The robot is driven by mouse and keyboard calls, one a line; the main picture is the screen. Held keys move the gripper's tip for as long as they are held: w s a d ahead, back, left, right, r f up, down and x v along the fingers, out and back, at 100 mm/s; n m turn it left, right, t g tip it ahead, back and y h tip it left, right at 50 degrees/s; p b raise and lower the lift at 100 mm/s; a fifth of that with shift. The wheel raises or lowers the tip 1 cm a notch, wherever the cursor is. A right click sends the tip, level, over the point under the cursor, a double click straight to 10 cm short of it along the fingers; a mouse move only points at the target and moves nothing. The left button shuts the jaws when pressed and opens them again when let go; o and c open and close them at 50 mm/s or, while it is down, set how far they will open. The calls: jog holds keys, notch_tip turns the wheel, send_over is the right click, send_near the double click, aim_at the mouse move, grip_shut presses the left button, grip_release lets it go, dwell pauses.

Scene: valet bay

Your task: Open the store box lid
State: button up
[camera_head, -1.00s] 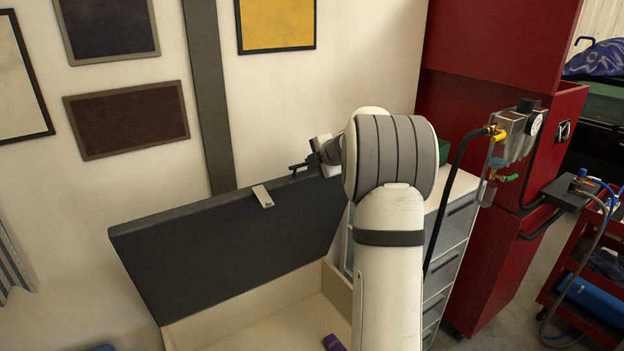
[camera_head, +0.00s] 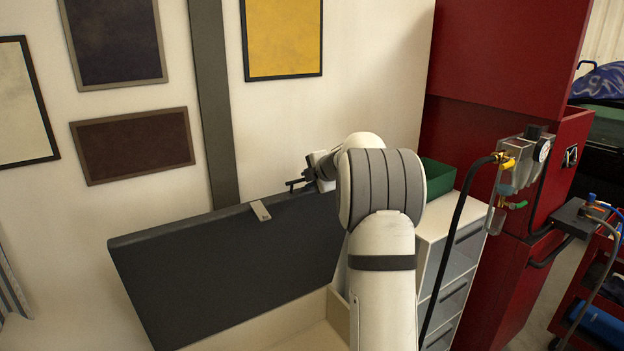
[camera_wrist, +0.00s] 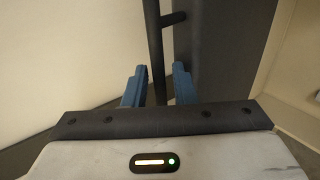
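The store box lid (camera_head: 225,265) is a dark grey panel, raised and leaning back towards the wall in the head view. A pale latch plate (camera_head: 260,210) sits on its top edge. The open box (camera_head: 310,338) shows its cream inside below. My gripper (camera_head: 297,185) is at the lid's upper right edge. In the wrist view my blue fingers (camera_wrist: 158,88) stand apart on either side of a dark handle bar (camera_wrist: 157,50), with gaps visible on both sides. The lid also shows there as a dark panel (camera_wrist: 215,60). My arm hides the box's right part.
A grey-fronted drawer unit (camera_head: 455,265) with a green bin (camera_head: 437,178) stands right of my arm. A red cabinet (camera_head: 500,110) with an air regulator (camera_head: 522,165) and black hose is further right. Framed pictures (camera_head: 132,145) hang on the wall behind the lid.

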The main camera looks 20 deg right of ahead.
jog(key=b+v, duration=0.1)
jog(key=v, duration=0.6)
jog(key=shift+s+r, duration=0.25)
jog(key=shift+s, duration=0.1)
jog(key=s+a+r+m+t+h+b, duration=0.3)
jog(key=s+a+r+m+h, duration=0.2)
jog(key=s+a+m, duration=0.3)
jog(key=s+a+f+m+g+y+b, duration=0.1)
jog(key=s+a+f+m+g, duration=0.2)
jog(key=s, duration=0.7)
jog(key=s+a+f+m+g+y+b, duration=0.1)
jog(key=s+a+f+m+g, duration=0.3)
jog(key=s+a+f, duration=0.4)
jog(key=s+a+f+m+g+y+b, duration=0.1)
jog(key=s+a+f+m+g+b, duration=0.1)
jog(key=s+f, duration=0.9)
jog(key=s+a+m+g, duration=0.1)
jog(key=s+a+m, duration=0.1)
jog(key=a, duration=0.1)
jog(key=shift+s+a+f+g+y, duration=0.2)
jog(key=shift+s+f+g+y, duration=0.1)
jog(key=shift+f+g+y, duration=0.1)
